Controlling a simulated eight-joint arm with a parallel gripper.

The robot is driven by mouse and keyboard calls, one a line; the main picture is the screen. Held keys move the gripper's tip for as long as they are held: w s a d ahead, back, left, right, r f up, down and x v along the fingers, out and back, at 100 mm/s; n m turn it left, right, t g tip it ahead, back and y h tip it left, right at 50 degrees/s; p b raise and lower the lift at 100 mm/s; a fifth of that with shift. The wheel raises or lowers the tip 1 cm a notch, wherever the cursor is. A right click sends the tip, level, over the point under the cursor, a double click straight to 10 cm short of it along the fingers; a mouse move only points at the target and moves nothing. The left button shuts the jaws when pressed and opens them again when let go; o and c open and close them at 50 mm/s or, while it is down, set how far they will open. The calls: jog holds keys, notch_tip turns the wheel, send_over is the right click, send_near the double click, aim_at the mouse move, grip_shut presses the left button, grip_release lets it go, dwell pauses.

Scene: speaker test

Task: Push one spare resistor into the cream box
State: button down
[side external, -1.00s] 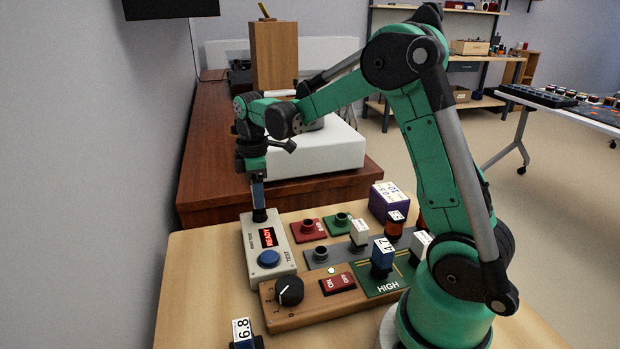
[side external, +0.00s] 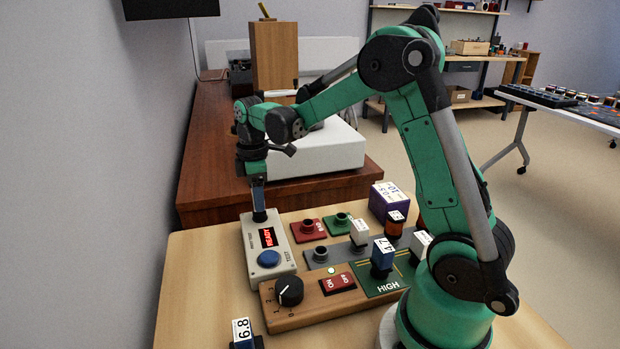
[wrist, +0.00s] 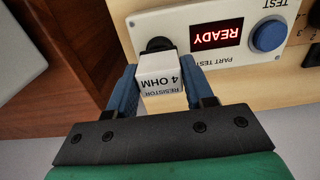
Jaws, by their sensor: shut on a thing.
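The cream box (side external: 269,257) stands at the left of the work table, with a red READY display and a blue TEST button. My gripper (side external: 259,212) is over its far end, pointing down. In the wrist view, my gripper (wrist: 160,68) is shut on a white resistor (wrist: 162,88) marked 4 OHM. The resistor is at the box's black socket (wrist: 158,44). Its lower end is hidden, so I cannot tell how deep it sits. In the side view my fingers largely hide it.
Red (side external: 307,229) and green (side external: 340,221) sockets stand right of the box. A wooden panel (side external: 306,314) with a knob and switch is in front. A blue 4.7 part (side external: 382,255) stands on the green HIGH plate. A 6.8 part (side external: 242,330) is at the front left.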

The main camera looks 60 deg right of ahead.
jog(key=shift+f, duration=0.15)
dwell(0.3)
jog(key=shift+c, duration=1.3)
grip_release()
jog(key=shift+r, duration=3.8)
jog(key=shift+a, duration=0.1)
